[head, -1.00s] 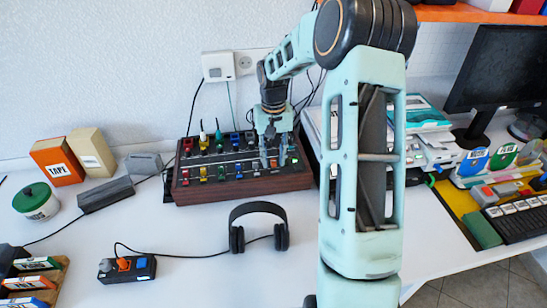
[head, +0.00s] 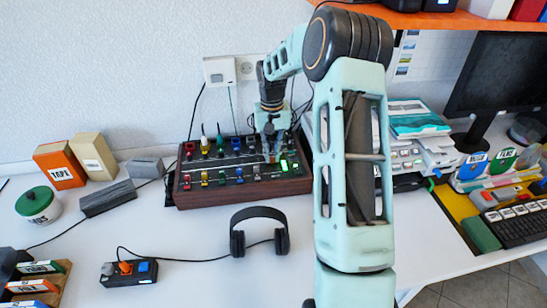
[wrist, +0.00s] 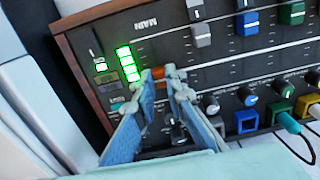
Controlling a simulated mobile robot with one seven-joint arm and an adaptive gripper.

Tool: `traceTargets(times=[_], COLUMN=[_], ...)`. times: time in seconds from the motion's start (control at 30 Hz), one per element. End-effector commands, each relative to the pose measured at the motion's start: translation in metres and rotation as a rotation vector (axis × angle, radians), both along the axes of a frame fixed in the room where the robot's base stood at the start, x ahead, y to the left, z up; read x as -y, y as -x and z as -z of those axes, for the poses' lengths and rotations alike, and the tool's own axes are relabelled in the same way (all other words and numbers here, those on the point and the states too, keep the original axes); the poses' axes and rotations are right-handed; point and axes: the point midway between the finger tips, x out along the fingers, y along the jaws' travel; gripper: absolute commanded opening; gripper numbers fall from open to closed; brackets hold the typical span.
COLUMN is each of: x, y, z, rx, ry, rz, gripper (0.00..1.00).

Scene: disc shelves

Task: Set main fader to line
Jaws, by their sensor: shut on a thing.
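The mixer (head: 245,189), a dark panel in a wooden frame, stands against the wall in the head view. Its MAIN label (wrist: 146,24) shows in the wrist view. My gripper (head: 271,157) reaches down onto the right part of the panel. In the wrist view my gripper (wrist: 167,74) is shut on the main fader beside the lit green meter (wrist: 127,64). The fader's cap is mostly hidden by the fingers. An orange-red patch (wrist: 158,71) shows at the fingertips; I cannot tell whether it is cap or line mark.
Other fader caps, grey (wrist: 201,34) and blue (wrist: 247,22), sit to the right in the wrist view, with several knobs nearby. Headphones (head: 259,213) lie in front of the mixer. A power strip (head: 129,272) lies front left.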

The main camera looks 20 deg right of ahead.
Motion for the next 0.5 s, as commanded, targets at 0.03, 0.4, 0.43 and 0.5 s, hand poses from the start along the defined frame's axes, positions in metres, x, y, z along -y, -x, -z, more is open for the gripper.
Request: traceTargets(times=[0.03, 0.4, 0.43, 0.5], x=[-0.0001, 0.0005, 0.0005, 0.0006], y=[-0.0029, -0.0040, -0.0040, -0.0039], z=[-0.0011, -0.0005, -0.0005, -0.0004], rx=[0.001, 0.002, 0.002, 0.002], ry=[0.000, 0.001, 0.001, 0.001], rz=[-0.001, -0.001, -0.001, -0.001], gripper=[0.00, 0.17, 0.20, 0.28])
